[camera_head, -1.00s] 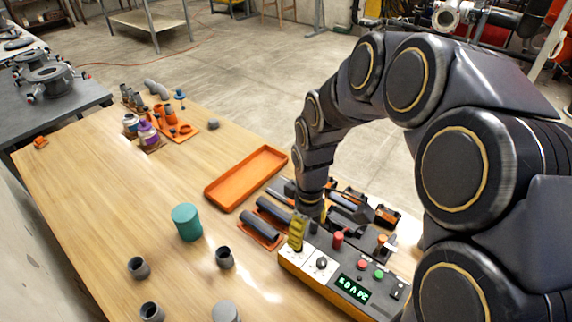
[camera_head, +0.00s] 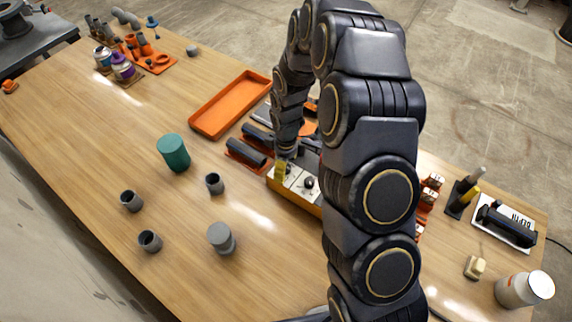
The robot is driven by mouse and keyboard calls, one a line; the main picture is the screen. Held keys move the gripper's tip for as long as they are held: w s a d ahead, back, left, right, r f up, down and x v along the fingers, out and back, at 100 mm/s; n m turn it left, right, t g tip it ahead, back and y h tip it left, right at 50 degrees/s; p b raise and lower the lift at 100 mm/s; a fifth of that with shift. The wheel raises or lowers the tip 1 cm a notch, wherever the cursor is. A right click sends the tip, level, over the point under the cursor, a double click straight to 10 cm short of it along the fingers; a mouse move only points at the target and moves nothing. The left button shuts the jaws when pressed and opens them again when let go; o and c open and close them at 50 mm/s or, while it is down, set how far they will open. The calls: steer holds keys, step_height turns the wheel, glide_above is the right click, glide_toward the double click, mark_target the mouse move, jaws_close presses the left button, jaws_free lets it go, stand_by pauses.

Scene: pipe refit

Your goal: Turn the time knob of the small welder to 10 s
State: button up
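The panel's left end is beside and partly behind my gripper (camera_head: 283,170), which points down there. A yellow part shows at the gripper's lower end. Whether the fingers are open or shut, or touch a knob, is too small to tell. My arm hides the welder's right part, with its display and buttons. No knob marking or setting is readable.
A teal cylinder (camera_head: 173,153) and several grey fittings (camera_head: 221,238) stand nearer. A white jar (camera_head: 524,289) stands at right. The left-middle table is mostly clear.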

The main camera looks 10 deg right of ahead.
steer(key=shift+f, duration=0.2)
jaws_close()
steer(key=shift+m, duration=0.3)
steer(key=m, duration=0.3)
steer(key=shift+s+m, duration=0.1)
steer(key=shift+m, duration=2)
